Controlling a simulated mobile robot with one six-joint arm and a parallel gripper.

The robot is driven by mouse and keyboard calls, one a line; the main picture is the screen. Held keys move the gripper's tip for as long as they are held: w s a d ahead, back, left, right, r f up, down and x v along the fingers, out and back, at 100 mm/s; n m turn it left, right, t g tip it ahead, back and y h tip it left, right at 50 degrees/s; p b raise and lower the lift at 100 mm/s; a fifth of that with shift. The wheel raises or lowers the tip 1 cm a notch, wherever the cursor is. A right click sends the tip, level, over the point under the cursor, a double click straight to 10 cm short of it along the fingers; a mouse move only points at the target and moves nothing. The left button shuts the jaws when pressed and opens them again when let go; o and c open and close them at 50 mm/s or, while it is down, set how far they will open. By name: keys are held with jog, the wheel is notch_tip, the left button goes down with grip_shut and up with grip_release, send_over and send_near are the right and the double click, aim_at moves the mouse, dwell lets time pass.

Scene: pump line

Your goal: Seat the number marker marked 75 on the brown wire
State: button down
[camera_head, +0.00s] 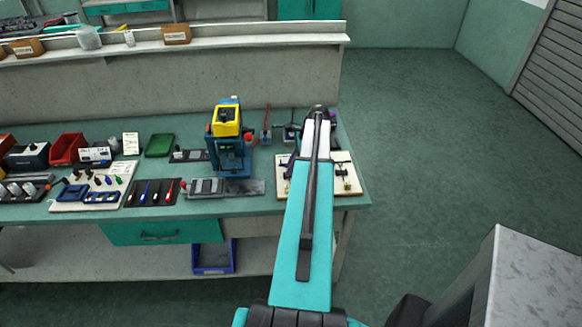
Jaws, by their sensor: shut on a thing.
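My arm (302,225) reaches from the bottom centre up over the right end of the bench, and its upper end is near the bench's back edge. My gripper does not show; the arm covers the area where it may be. A pale board (345,185) with small dark fittings lies at the bench's right end, partly behind my arm. I cannot make out the brown wire or the marker marked 75. Any lettering there is too small to read.
A blue and yellow press-like device (230,155) stands left of my arm. Further left are a tool mat (150,200), a green tray (159,145) and a red bin (67,149). A grey block (540,270) stands at lower right. The floor right of the bench is clear.

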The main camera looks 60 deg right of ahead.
jog(key=shift+f, duration=0.3)
dwell(0.5)
jog(key=c, duration=1.5)
grip_release()
jog(key=shift+r, duration=0.1)
jog(key=shift+r+p, duration=2.35)
jog(key=shift+r, duration=1.35)
